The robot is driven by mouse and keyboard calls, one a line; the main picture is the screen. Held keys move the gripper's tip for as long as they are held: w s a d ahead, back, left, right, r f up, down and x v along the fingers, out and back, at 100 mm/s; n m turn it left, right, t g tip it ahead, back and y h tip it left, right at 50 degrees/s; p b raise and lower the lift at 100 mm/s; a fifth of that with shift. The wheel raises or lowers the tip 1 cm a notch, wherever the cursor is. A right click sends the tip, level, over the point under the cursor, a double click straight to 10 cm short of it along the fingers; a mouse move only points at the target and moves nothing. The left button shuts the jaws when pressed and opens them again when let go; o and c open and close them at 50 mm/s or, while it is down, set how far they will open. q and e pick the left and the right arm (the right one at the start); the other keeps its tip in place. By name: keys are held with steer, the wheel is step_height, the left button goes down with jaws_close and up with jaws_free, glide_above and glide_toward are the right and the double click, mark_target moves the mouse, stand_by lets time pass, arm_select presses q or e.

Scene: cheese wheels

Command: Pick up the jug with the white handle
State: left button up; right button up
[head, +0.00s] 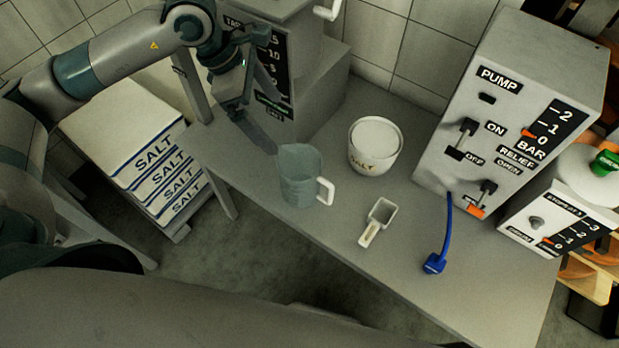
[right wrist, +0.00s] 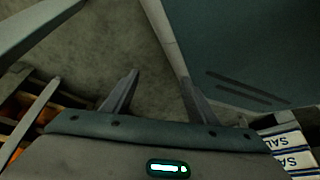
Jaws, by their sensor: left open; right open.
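The jug (head: 300,172) is a grey-blue, see-through vessel with a white handle (head: 326,191) on its right side. It stands upright on the grey bench (head: 400,255), near the front edge. My left gripper (head: 270,122) is behind and to the left of the jug, pointing down, open and empty. One finger reaches close to the jug's upper left side; I cannot tell whether it touches. My right gripper (right wrist: 158,76) shows in the right wrist view, open with nothing between its fingers, above the floor and away from the jug.
A white salt tub (head: 375,147) and a scoop (head: 379,221) are right of the jug. Salt sacks (head: 150,160) are stacked at left.

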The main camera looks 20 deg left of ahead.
arm_select(q)
steer(key=p+x, duration=0.3)
steer(key=x, duration=0.9)
steer(key=shift+d+f+p, duration=0.1)
steer(key=shift+f+p, duration=0.05)
steer(key=shift+p, duration=0.25)
arm_select(e)
steer(key=s+d+g+h, duration=0.1)
steer(key=s+d+g, duration=0.2)
steer(key=s, duration=1)
steer(key=shift+d+f+g, duration=0.3)
steer(key=shift+d+f, duration=0.15)
steer(key=shift+d, duration=0.7)
steer(key=shift+s+r, duration=0.1)
steer(key=shift+r, duration=0.05)
arm_select(q)
steer(key=p+x, duration=0.1)
steer(key=x, duration=0.2)
steer(key=p+x, duration=0.1)
steer(key=x, duration=0.1)
steer(key=shift+s+f+p, duration=0.1)
steer(key=shift+s+p, duration=0.25)
arm_select(e)
step_height(320, 180, up, 2)
steer(key=shift+r, duration=0.25)
